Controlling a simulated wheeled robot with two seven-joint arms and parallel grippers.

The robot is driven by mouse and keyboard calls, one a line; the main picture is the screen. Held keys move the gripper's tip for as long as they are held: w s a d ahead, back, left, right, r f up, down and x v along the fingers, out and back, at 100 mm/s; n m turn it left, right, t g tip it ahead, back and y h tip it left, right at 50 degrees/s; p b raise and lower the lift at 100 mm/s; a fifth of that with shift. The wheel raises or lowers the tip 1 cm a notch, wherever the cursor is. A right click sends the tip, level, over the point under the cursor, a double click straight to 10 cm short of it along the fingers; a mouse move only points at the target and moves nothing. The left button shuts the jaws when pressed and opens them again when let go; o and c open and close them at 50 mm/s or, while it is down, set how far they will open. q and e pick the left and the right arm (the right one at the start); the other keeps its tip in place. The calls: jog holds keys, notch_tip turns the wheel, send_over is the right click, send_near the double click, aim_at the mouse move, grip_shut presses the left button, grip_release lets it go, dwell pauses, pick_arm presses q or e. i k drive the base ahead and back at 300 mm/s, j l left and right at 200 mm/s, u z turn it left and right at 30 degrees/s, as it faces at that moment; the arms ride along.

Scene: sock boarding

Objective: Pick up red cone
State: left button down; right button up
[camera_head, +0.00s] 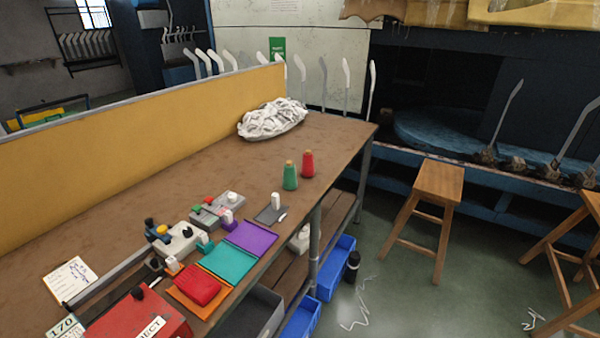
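The red cone (308,164) is a spool of red thread with a tan tip. It stands upright on the brown table (200,140), close to its right edge. A green cone (290,176) stands upright just left of it and a little nearer. Neither of my grippers shows in the head view.
A pile of white cloth (272,119) lies at the table's far end. A yellow panel (140,132) runs along the left side. Coloured mats (228,262), small devices and a red box (138,318) fill the near part. A wooden stool (438,184) stands right of the table.

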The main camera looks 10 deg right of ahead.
aim_at(308, 167)
jog(key=i+l+u, duration=0.1)
jog(key=l, duration=0.25)
jog(key=i+l+u, duration=0.1)
jog(key=i+l, duration=0.15)
jog(key=i+l+u, duration=0.1)
jog(key=l, duration=0.35)
jog(key=i+l+u, duration=0.1)
jog(key=i+l, duration=0.15)
jog(key=l, duration=0.15)
jog(key=i+l+u, duration=0.1)
jog(key=l, duration=0.25)
